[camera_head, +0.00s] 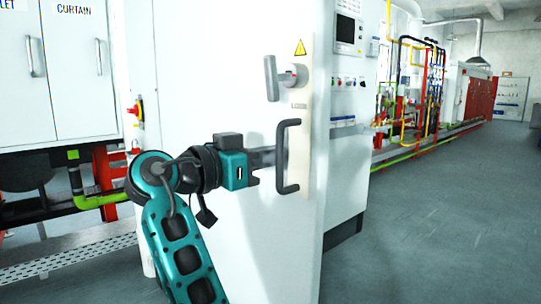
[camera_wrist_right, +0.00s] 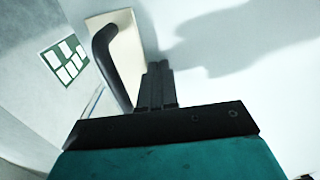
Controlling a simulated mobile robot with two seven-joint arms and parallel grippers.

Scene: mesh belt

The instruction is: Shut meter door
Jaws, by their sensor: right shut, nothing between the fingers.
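The meter door (camera_head: 225,60) is a large white panel that fills the middle of the head view. On its right side are a grey lever handle (camera_head: 271,78) and a black pull handle (camera_head: 281,155) on a cream plate. I cannot tell how far the door stands open. My right gripper (camera_head: 270,158) is shut and empty, with its fingertips just left of the pull handle, close to the door face. In the right wrist view the shut fingers (camera_wrist_right: 155,86) are beside the black handle (camera_wrist_right: 112,60); contact cannot be told. My left gripper is out of view.
A cabinet with a display (camera_head: 346,30) stands right of the door. White cupboards (camera_head: 75,70) are at the left, above a red frame and green pipe (camera_head: 100,200). Pipes and red machinery line the back. The grey floor (camera_head: 440,220) at the right is clear.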

